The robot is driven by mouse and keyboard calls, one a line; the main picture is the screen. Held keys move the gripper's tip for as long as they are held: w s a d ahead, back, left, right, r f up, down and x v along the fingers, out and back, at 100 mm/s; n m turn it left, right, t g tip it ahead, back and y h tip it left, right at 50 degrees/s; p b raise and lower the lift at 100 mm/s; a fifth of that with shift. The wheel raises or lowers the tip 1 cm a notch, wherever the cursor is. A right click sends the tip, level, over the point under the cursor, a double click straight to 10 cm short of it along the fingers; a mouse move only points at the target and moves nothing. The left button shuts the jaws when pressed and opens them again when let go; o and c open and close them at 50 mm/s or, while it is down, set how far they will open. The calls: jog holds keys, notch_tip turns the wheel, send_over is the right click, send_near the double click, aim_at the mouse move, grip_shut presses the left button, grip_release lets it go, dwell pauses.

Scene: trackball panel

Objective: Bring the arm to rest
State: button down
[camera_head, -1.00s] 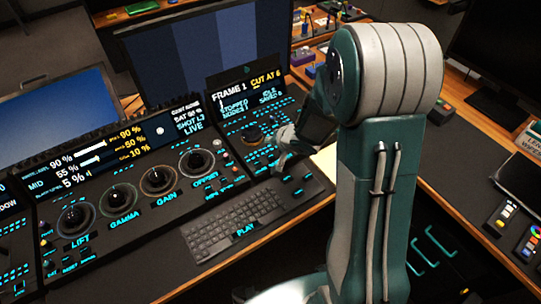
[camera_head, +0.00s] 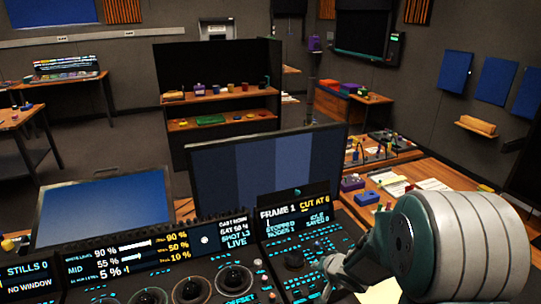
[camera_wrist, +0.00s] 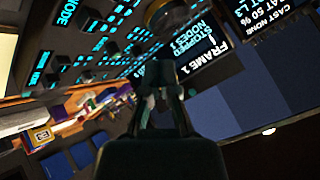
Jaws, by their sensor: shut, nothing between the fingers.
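My gripper (camera_head: 338,268) is in front of the right part of the trackball panel (camera_head: 185,262) in the head view, partly hidden by my own arm. In the wrist view my gripper (camera_wrist: 160,95) points at the panel, its fingers together with nothing between them. The panel's right screen (camera_head: 293,220) reads "FRAME 1", "STOPPED" and "CUT AT 6". The wide screen (camera_head: 150,250) shows 90 %, 55 % and 5 %. The trackballs (camera_head: 190,290) are cut by the lower picture edge. I cannot tell how far the fingertips are from the panel.
A monitor with blue-grey bars (camera_head: 265,165) stands behind the panel. A blue screen (camera_head: 100,215) is at its left. A side desk (camera_head: 435,180) with small boxes and papers lies to the right. Shelves (camera_head: 225,125) stand farther back, with open floor to their left.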

jog(key=s+d+r+h, duration=0.2)
jog(key=s+r+h, duration=0.15)
jog(key=r, duration=0.35)
jog(key=s+d+r+h, duration=0.2)
jog(key=s+r, duration=0.3)
jog(key=r, duration=0.3)
jog(key=s+a+r+n+g+y, duration=0.1)
jog(key=s+a+r+n, duration=0.1)
jog(key=s, duration=0.7)
jog(key=s+a+r+n+g+y, duration=0.1)
jog(key=s+a+r+n, duration=0.1)
jog(key=s, duration=0.7)
jog(key=shift+s+a+r+g, duration=0.25)
jog(key=shift+a+r+g, duration=0.15)
jog(key=shift+r, duration=0.25)
jog(key=shift+w+y, duration=0.1)
jog(key=shift+y, duration=0.15)
